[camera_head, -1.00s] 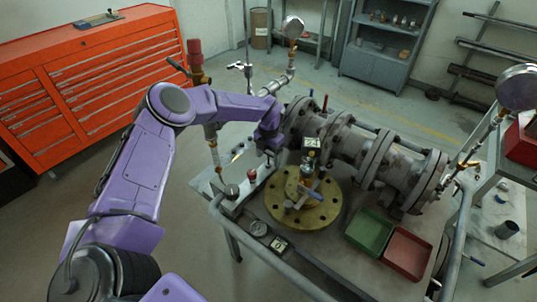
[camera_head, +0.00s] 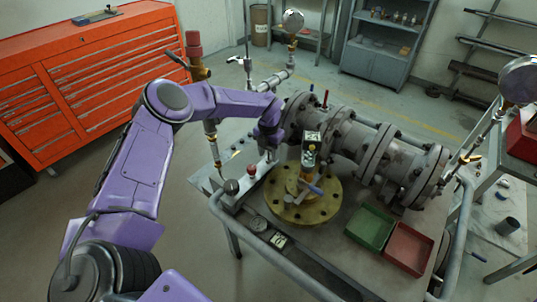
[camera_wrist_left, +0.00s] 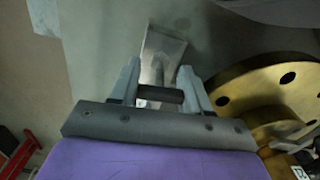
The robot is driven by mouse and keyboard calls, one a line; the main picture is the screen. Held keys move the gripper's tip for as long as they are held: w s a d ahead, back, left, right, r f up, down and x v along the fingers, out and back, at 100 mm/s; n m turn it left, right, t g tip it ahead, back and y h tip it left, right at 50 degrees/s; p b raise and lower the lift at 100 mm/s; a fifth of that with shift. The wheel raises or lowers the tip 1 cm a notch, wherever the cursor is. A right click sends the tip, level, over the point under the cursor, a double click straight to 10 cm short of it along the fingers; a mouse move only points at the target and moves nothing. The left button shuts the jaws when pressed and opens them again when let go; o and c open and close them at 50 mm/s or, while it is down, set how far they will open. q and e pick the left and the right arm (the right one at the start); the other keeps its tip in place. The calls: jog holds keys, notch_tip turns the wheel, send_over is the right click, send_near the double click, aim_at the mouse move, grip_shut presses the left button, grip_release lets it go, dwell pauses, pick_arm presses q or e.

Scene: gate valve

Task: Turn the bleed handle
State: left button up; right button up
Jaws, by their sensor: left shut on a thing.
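My left gripper (camera_wrist_left: 158,88) is shut on a short dark bar (camera_wrist_left: 160,95), which I take to be the bleed handle. A pale metal plate lies beyond the fingertips in the wrist view. In the head view my left gripper (camera_head: 270,153) points down just left of the round brass flange (camera_head: 328,206), which also shows in the wrist view (camera_wrist_left: 245,85). The handle is too small and covered to make out in the head view. A blue lever (camera_head: 312,190) stands on the flange, apart from my gripper. My right gripper is not in view.
A green tray (camera_head: 370,226) and a red tray (camera_head: 408,250) stand at the right. A rail runs along the front edge.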

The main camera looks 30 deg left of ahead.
pick_arm(q)
jog(key=n+b, duration=0.3)
jog(key=b, duration=0.1)
jog(key=n+b, duration=0.8)
jog(key=shift+f, duration=0.25)
jog(key=n+b, duration=0.3)
jog(key=shift+r+n, duration=0.15)
jog(key=shift+n, duration=0.15)
jog(key=shift+r+n+b, duration=0.1)
jog(key=shift+n+b, duration=0.35)
jog(key=shift+n, duration=0.05)
jog(key=shift+r, duration=0.1)
jog(key=o, duration=1.1)
jog(key=shift+c, duration=0.2)
